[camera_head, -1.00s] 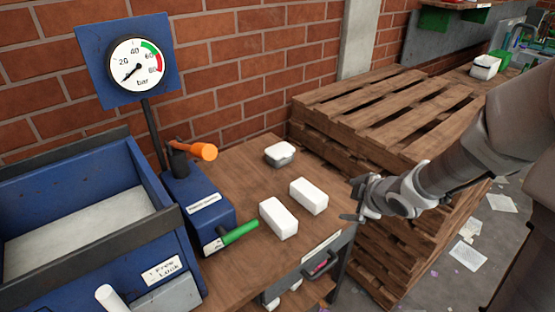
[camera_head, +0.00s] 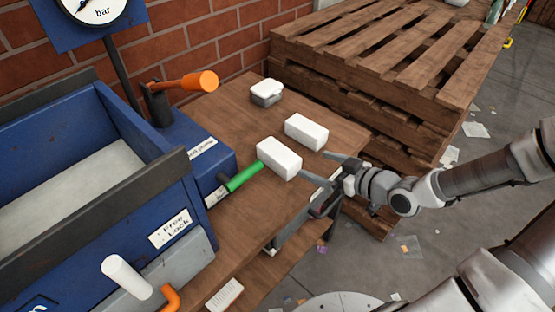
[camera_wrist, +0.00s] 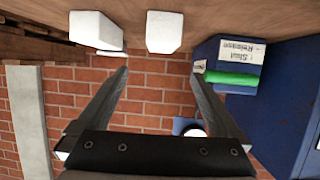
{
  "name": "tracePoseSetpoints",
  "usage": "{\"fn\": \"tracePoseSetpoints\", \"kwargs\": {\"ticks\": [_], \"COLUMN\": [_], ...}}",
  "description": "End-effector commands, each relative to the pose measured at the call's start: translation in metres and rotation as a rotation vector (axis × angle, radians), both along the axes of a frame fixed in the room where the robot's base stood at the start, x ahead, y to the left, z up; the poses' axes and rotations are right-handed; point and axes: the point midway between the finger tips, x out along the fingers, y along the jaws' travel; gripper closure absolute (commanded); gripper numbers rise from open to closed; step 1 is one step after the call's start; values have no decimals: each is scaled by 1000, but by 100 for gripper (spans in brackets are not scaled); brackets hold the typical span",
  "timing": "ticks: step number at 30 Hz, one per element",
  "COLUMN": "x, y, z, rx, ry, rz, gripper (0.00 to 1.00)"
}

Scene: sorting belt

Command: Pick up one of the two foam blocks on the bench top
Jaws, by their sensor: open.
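Two white foam blocks lie side by side on the wooden bench top (camera_head: 227,112). In the head view the left block (camera_head: 279,159) is nearer the green handle, and the right block (camera_head: 306,132) is a little farther back. My gripper (camera_head: 314,164) is open and empty at the bench's front right edge, its fingers pointing at the blocks. In the upside-down wrist view, the left block (camera_wrist: 164,32) shows beyond the gap between the fingers (camera_wrist: 160,72), and the right block (camera_wrist: 97,30) is off to the left. Neither block is between the jaws.
A small white-lidded box (camera_head: 267,92) stands behind the blocks. A blue unit with a green handle (camera_head: 244,177) and an orange-tipped lever (camera_head: 195,82) borders the blocks' left. A blue bin (camera_head: 90,180) is farther left. Stacked pallets (camera_head: 385,60) stand behind the bench.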

Motion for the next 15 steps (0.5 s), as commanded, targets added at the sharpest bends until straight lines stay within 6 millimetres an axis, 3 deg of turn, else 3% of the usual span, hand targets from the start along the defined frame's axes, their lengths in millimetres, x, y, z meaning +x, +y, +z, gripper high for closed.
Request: {"fn": "tracePoseSetpoints", "kwargs": {"ticks": [15], "x": [64], "y": [57], "z": [-38], "rx": [-2], "ry": [0], "rz": [4], "gripper": [0]}}
